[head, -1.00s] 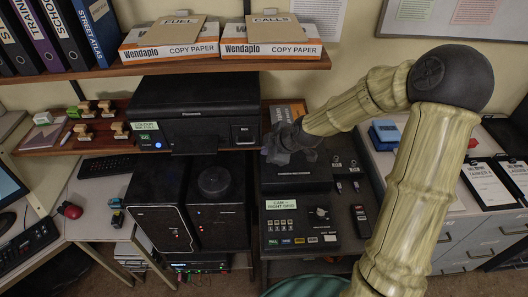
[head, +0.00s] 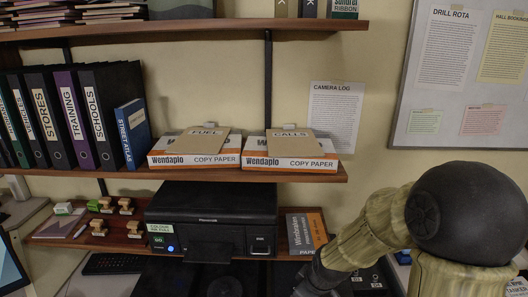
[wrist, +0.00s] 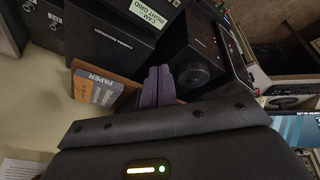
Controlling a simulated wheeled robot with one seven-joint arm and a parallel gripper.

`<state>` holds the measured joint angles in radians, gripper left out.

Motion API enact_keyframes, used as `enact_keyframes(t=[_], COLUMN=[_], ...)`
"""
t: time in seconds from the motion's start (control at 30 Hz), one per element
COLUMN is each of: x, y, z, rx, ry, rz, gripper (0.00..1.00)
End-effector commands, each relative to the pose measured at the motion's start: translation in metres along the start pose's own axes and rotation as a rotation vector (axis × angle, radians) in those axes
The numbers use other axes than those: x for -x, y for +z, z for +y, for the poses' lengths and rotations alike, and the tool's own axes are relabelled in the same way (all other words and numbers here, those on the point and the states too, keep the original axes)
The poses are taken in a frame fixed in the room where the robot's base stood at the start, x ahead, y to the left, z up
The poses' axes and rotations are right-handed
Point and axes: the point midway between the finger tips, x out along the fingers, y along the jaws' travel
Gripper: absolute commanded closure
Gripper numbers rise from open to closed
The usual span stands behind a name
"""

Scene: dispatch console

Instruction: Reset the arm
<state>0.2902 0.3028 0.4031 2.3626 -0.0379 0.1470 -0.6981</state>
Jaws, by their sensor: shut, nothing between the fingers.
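My bent, bamboo-patterned arm (head: 370,235) reaches in from the lower right of the head view, with a large black joint at its top. Its dark wrist end meets the bottom edge, right of the black printer (head: 190,215); the fingertips are not clear there. In the wrist view my gripper (wrist: 158,74) has its two purple-grey fingers side by side, shut and empty. I cannot tell whether the fingers touch anything.
A wooden shelf (head: 230,174) above the printer holds binders (head: 75,115) and two copy-paper boxes (head: 195,154) (head: 290,155). Several stamps (head: 101,205) stand left of the printer. A noticeboard (head: 463,70) hangs upper right.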

Motion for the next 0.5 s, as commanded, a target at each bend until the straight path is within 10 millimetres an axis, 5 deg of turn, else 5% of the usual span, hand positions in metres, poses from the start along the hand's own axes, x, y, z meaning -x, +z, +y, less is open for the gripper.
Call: enact_keyframes(t=[0.3,0.5], x=[0.061,0.074], y=[0.072,0.089], z=[-0.028,-0.037], rx=[-0.611,-0.791], ry=[0.075,0.086], rz=[-0.139,-0.160], gripper=[1.00,1.00])
